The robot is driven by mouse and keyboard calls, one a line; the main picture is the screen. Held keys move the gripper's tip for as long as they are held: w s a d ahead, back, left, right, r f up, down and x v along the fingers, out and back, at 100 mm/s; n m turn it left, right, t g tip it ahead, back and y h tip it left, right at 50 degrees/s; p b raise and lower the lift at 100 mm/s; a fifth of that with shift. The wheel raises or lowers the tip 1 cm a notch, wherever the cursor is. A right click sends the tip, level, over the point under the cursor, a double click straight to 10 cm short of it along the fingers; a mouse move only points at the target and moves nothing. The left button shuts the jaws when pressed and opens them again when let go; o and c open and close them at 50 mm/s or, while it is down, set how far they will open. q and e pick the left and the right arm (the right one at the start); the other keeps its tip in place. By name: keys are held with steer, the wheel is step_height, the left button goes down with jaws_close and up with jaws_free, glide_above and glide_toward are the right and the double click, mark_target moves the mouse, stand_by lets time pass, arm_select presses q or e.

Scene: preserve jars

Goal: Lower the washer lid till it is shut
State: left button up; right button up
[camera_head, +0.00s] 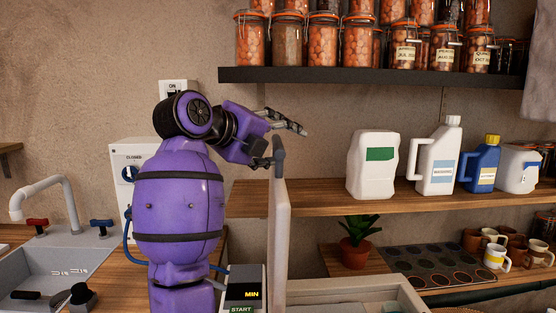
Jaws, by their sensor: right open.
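The washer lid (280,235) stands upright and is seen nearly edge-on. The washer (405,302) shows at the bottom edge, with its pale rim right of the lid and a panel reading MIN and START to the left. My right gripper (290,140) is at the top of the lid, at the end of my purple arm. It is open, with one finger reaching right above the lid and a dark fingertip at its top edge. I cannot tell if they touch. My arm hides part of the wall and counter behind it. My left gripper is out of view.
A sink with a tap (48,195) is at the left. A wooden shelf (320,202) behind the lid holds a white jug (372,170) and several bottles. A potted plant (356,238) and mugs stand lower right. Preserve jars fill the dark upper shelf (370,76).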

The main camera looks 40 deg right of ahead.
steer(key=shift+a, duration=0.1)
steer(key=p+v, duration=0.1)
steer(key=v, duration=0.3)
steer(key=shift+s+a+r+p, duration=0.1)
steer(key=shift+a+r+p, duration=0.15)
steer(key=shift+a+p, duration=0.15)
steer(key=shift+p+v, duration=0.3)
steer(key=shift+v, duration=0.65)
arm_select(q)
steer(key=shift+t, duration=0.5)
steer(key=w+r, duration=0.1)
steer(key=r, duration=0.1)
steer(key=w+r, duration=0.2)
arm_select(e)
steer(key=shift+f, duration=0.1)
